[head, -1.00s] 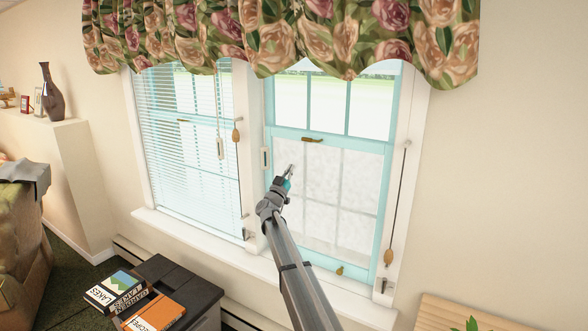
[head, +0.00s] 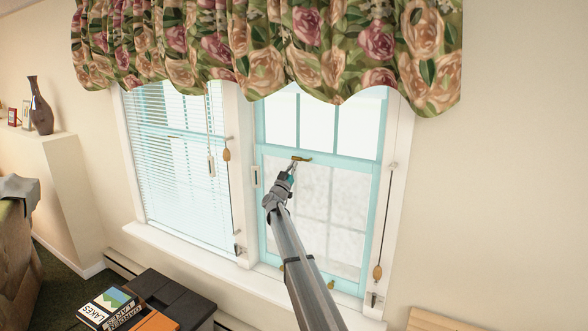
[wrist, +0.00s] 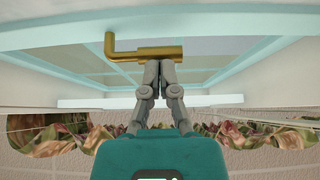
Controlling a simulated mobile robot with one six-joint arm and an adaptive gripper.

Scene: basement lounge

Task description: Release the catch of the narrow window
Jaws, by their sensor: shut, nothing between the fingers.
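The narrow window (head: 265,203) is the right one of two, with a pale blue frame. Its catch (head: 302,158) is a small brass lever on the middle rail. In the wrist view the catch (wrist: 145,50) is an L-shaped brass bar with its upturned end at the left. My gripper (head: 293,163) is at the catch from below. In the wrist view my gripper (wrist: 160,64) has its fingertips together at the right part of the bar, touching or very near it; I cannot tell which. Nothing is between the fingers.
A floral valance (head: 270,50) hangs over both windows. A blind (head: 175,170) covers the left window. Cords with wooden tassels hang beside the panes, one tassel (head: 377,272) at the right. A dark box (head: 180,300) with books stands below the sill (head: 190,245).

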